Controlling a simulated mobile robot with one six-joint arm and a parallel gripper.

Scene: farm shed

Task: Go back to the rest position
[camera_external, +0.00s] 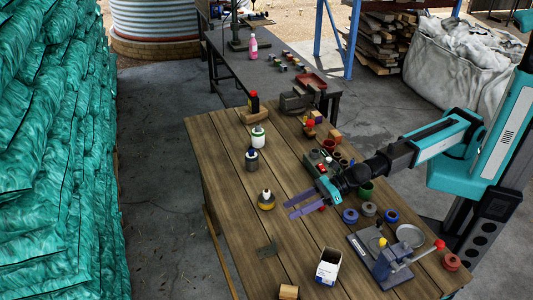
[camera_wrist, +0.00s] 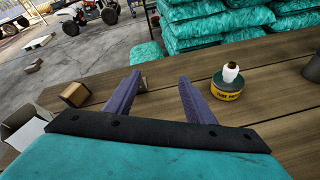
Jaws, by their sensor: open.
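My gripper (camera_external: 300,204) is open and empty above the wooden table (camera_external: 222,152), with its purple fingers pointing left. In the wrist view, my gripper (camera_wrist: 157,100) shows its two fingers spread apart with nothing between them.
A white box (camera_external: 328,267), a wooden block (camera_external: 289,292) and a blue-grey vise-like device (camera_external: 388,262) stand at the near end. More bottles (camera_external: 252,160) stand farther back. Tape rolls and cups crowd the right side. Stacked teal sacks (camera_external: 50,150) rise at left.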

